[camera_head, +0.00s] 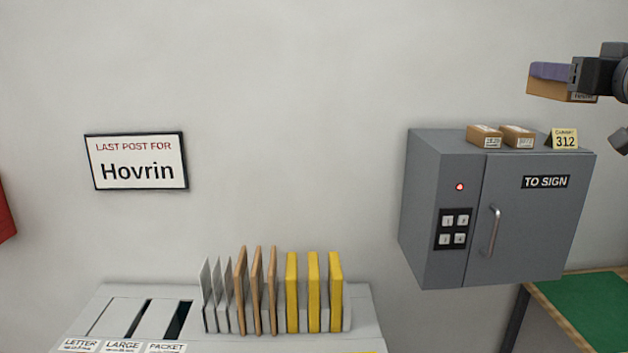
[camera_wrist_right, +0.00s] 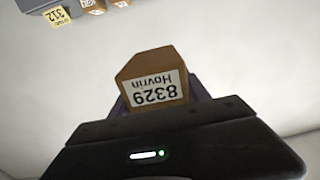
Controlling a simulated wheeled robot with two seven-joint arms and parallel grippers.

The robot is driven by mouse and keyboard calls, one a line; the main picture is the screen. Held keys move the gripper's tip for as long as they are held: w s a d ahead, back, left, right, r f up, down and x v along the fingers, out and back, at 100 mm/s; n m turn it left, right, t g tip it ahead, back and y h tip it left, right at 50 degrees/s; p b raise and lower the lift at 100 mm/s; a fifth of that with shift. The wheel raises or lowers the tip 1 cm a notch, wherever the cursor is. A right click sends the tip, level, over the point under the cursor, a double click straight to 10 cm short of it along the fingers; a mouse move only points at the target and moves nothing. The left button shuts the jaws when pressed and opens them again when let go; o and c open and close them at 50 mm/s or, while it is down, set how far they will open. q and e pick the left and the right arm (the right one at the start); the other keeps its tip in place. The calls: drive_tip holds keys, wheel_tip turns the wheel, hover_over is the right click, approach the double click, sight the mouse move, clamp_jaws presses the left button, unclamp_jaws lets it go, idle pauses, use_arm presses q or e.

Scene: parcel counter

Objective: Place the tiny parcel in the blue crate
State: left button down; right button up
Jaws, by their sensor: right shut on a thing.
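My right gripper (camera_head: 552,73) is at the upper right of the head view, raised in the air above the grey cabinet. It is shut on a small brown parcel (camera_head: 545,88), with a purple finger along it. In the right wrist view the held parcel (camera_wrist_right: 152,75) carries a white label reading "8329 Hovrin", upside down in the picture. The parcel touches nothing but the gripper. No blue crate shows in either view. My left gripper is not in view.
The grey "TO SIGN" cabinet (camera_head: 430,170) bears two small brown parcels (camera_head: 484,136) (camera_head: 517,137) and a yellow "312" card (camera_head: 564,139). A sorting unit (camera_head: 360,305) with upright mail stands lower centre. A wall sign (camera_head: 137,161) reads "Hovrin". A green-topped table (camera_head: 590,305) is at lower right.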

drive_tip(key=shift+w+d+f, duration=0.1)
drive_tip(key=shift+d+f, duration=0.05)
drive_tip(key=shift+f, duration=0.3)
drive_tip(key=w+d+f+m+h, duration=0.1)
drive_tip(key=w+f, duration=0.5)
drive_tip(key=f, duration=0.2)
drive_tip(key=w+d+f+m+h, duration=0.1)
drive_tip(key=w+f+h, duration=0.1)
drive_tip(key=w+f, duration=0.55)
drive_tip(key=w+a+f+b, duration=0.1)
drive_tip(key=a+f, duration=0.1)
drive_tip(key=f, duration=0.7)
drive_tip(key=w+a+f+b, duration=0.1)
drive_tip(key=w+a+f, duration=0.15)
drive_tip(key=f, duration=0.65)
drive_tip(key=s+a+f, duration=0.2)
drive_tip(key=a+f, duration=0.3)
drive_tip(key=f, duration=0.4)
drive_tip(key=s+a+f, duration=0.1)
drive_tip(key=a+f, duration=0.4)
drive_tip(key=f, duration=0.4)
drive_tip(key=s+a+f+n+y+b, duration=0.1)
drive_tip(key=s+a+f+y, duration=0.1)
drive_tip(key=s+a+f, duration=0.7)
drive_tip(key=shift+s+a+f+n+y+b, duration=0.15)
drive_tip(key=shift+s+a+n+y+b, duration=0.2)
drive_tip(key=shift+s+a, duration=0.55)
drive_tip(key=shift+w, duration=0.2)
